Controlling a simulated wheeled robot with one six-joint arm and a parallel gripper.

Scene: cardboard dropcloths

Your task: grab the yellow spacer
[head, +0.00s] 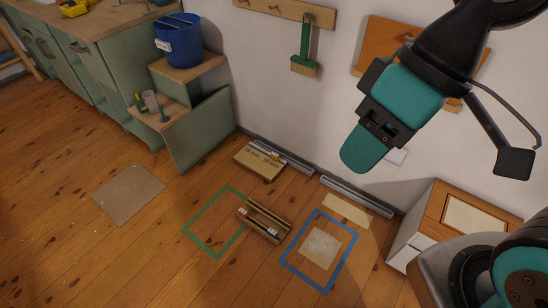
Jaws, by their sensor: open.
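My gripper (368,142), with teal and black parts, hangs in the air at the upper right, in front of the white wall and well above the floor. It is open, and nothing shows in it. A low cardboard box (257,168) with two "mm" labels lies on the floor by the wall, to the left of and below my gripper in the picture. A small yellowish piece (275,156) shows at its back edge; it is too small to tell whether it is the yellow spacer. No other clear yellow spacer shows.
A wooden tray (262,222) lies between a green taped outline (201,208) and a blue taped outline (340,263). A green step unit (203,130) carries a blue bucket (178,45). A white-and-wood cabinet (408,240) stands at right.

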